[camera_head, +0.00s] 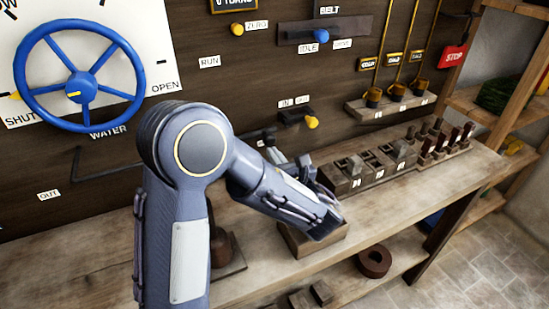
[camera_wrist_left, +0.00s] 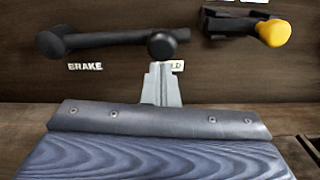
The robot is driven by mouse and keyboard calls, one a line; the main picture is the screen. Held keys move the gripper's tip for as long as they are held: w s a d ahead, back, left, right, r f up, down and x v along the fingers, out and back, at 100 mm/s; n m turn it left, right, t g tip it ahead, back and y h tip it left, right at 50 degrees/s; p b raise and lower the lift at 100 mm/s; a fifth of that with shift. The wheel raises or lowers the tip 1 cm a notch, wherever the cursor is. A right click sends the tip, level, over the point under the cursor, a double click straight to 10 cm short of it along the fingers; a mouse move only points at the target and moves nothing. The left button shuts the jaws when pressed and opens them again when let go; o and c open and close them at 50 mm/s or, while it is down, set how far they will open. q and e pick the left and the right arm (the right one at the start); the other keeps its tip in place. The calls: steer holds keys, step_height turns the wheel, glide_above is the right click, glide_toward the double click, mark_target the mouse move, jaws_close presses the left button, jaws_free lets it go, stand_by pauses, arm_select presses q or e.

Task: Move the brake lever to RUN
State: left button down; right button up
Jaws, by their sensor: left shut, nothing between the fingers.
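The brake lever (camera_wrist_left: 110,39) is a black bar with a round hub at its left end and a round black knob at its right end. It lies roughly level on the dark wall above the BRAKE label (camera_wrist_left: 85,66). In the head view the brake lever (camera_head: 259,134) is partly hidden behind my left arm. A RUN label (camera_head: 209,61) is higher on the wall. My left gripper (camera_wrist_left: 161,72) is shut and empty, its fingertips just below the knob in the picture; contact cannot be told. It also shows in the head view (camera_head: 274,155). My right gripper is not in view.
A yellow-knobbed lever (camera_wrist_left: 271,32) is right of the brake lever. A blue handwheel (camera_head: 80,85) is at the left. The wooden bench (camera_head: 70,250) runs below the wall, with wooden blocks (camera_head: 365,170) on it to the right.

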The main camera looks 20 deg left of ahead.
arm_select(q)
steer(key=shift+d+r+n, duration=0.1)
steer(key=shift+r+n, duration=0.7)
steer(key=shift+r, duration=0.3)
steer(key=s+a+r+n+b, duration=0.2)
steer(key=r+n+b, duration=0.1)
steer(key=r+n, duration=0.3)
steer(key=s+a+r+n+b, duration=0.3)
steer(key=r+n+b, duration=0.1)
steer(key=r+n, duration=0.2)
steer(key=shift+s+r, duration=0.2)
steer(key=shift+s, duration=0.05)
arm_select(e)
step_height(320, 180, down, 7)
arm_select(q)
steer(key=shift+a+r, duration=0.1)
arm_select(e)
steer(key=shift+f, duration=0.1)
